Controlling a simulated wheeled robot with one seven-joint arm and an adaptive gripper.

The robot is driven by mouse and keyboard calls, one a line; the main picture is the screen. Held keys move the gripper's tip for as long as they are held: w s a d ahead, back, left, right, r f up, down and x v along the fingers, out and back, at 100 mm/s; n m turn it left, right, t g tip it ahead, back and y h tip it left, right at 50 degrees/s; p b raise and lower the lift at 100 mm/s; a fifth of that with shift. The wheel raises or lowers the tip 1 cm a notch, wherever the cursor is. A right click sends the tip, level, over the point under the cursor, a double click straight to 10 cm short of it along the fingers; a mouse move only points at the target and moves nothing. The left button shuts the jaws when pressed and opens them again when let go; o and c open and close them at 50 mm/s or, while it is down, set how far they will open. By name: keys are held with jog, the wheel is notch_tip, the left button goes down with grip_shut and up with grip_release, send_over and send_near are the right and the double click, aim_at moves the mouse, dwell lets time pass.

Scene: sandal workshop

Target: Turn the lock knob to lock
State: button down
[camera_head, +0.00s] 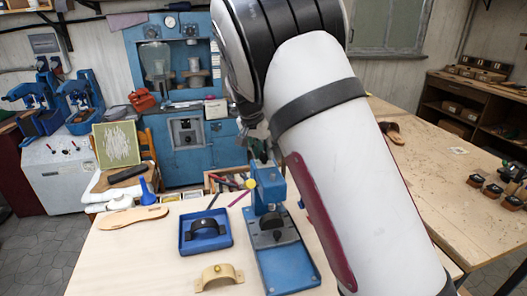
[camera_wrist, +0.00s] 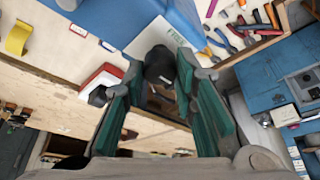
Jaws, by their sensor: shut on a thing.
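A blue press (camera_head: 270,190) stands on the light wooden table, and its blue body shows at the top of the wrist view (camera_wrist: 120,20). A dark round knob (camera_wrist: 158,62) sits between the green fingertips of my gripper (camera_wrist: 162,72) in the wrist view. My gripper is shut on this knob, with one fingertip on each side. In the head view my gripper (camera_head: 259,145) is at the top of the press, partly hidden by my arm. No mark on the knob is clear enough to tell its turn position.
A blue tray (camera_head: 184,246) with a dark strap piece, a tan strap piece (camera_head: 220,284) and a sandal sole (camera_head: 133,217) lie left of the press. A tool box (camera_wrist: 262,40) is close by. A yellow ball-ended lever (camera_head: 250,184) sticks out from the press.

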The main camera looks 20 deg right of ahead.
jog(key=c, duration=1.3)
grip_release()
jog(key=shift+r, duration=0.1)
jog(key=v, duration=1.2)
